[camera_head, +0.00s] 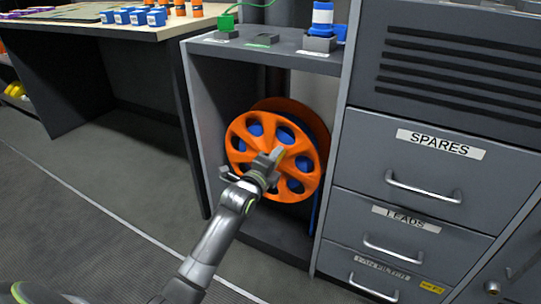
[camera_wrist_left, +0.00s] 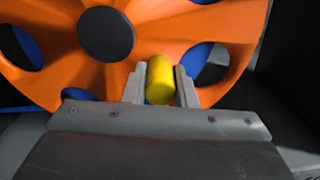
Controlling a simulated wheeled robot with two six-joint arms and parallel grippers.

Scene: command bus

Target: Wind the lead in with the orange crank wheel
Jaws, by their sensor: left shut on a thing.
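The orange crank wheel (camera_head: 242,133) is on the front of a reel inside the open grey cabinet bay. It has several round holes, with blue showing behind them. In the left wrist view the wheel (camera_wrist_left: 163,22) fills the top, with a dark round hub at its upper left. My left gripper (camera_head: 274,158) is in front of the wheel, right of its centre. In the left wrist view the gripper (camera_wrist_left: 160,88) is shut on the wheel's yellow handle (camera_wrist_left: 160,80), one finger on each side. The blue lead (camera_head: 314,212) shows at the reel's lower right. My right gripper is not seen.
The bay's left side wall (camera_head: 200,120) stands close to my left wrist. A drawer cabinet (camera_head: 432,120) with SPARES and LEADS labels stands to the right. A shelf (camera_head: 285,54) above holds a blue connector (camera_head: 322,18) and a green plug (camera_head: 226,22). The floor at left is clear.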

